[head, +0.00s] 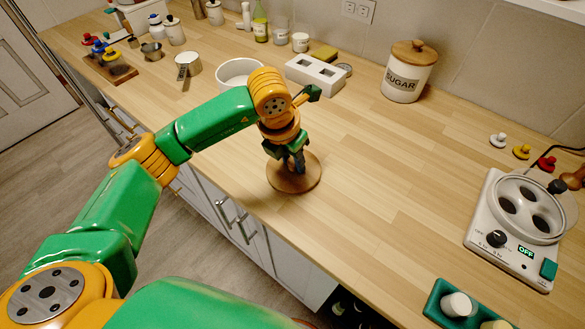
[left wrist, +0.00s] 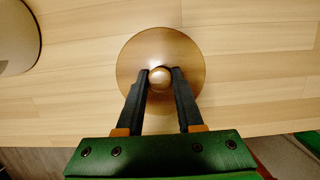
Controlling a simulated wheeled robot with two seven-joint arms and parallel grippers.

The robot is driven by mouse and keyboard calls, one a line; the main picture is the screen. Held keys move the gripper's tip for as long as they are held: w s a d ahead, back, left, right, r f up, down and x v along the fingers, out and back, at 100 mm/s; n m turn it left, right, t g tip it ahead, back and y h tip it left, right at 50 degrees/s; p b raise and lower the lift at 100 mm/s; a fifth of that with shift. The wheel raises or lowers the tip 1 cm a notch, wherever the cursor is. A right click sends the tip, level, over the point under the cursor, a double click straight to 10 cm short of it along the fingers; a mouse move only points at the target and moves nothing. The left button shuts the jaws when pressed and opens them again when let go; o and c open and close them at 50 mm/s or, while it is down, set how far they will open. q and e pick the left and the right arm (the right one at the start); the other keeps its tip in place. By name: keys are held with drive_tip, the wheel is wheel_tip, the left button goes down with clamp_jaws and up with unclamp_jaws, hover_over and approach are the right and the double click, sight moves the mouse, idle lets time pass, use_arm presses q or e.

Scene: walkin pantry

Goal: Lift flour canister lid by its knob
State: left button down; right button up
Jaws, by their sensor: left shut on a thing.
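A round wooden lid (head: 309,178) with a small knob shows below my left gripper, over the front part of the counter. In the left wrist view the lid (left wrist: 150,45) is seen from above, its round knob (left wrist: 160,77) near its middle. My left gripper (head: 296,168) points down, with its two dark fingers (left wrist: 160,76) closed on either side of the knob. I cannot tell whether the lid touches the counter or hangs just above it. No canister marked flour is readable. My right gripper is in neither view.
A white sugar canister (head: 402,84) with a wooden lid stands at the back. A pale rounded thing (left wrist: 14,38) is cut off at the left wrist view's edge. A white bowl (head: 229,70) and white block (head: 316,74) stand behind my arm.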

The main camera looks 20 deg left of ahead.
use_arm(q)
drive_tip(key=shift+w+p+v, duration=0.2)
drive_tip(key=shift+p+v, duration=0.5)
drive_tip(key=shift+v, duration=0.25)
drive_tip(key=shift+w+p+v, duration=0.25)
drive_tip(key=shift+p+v, duration=0.4)
drive_tip(key=shift+v, duration=0.35)
drive_tip(key=shift+d+r, duration=0.1)
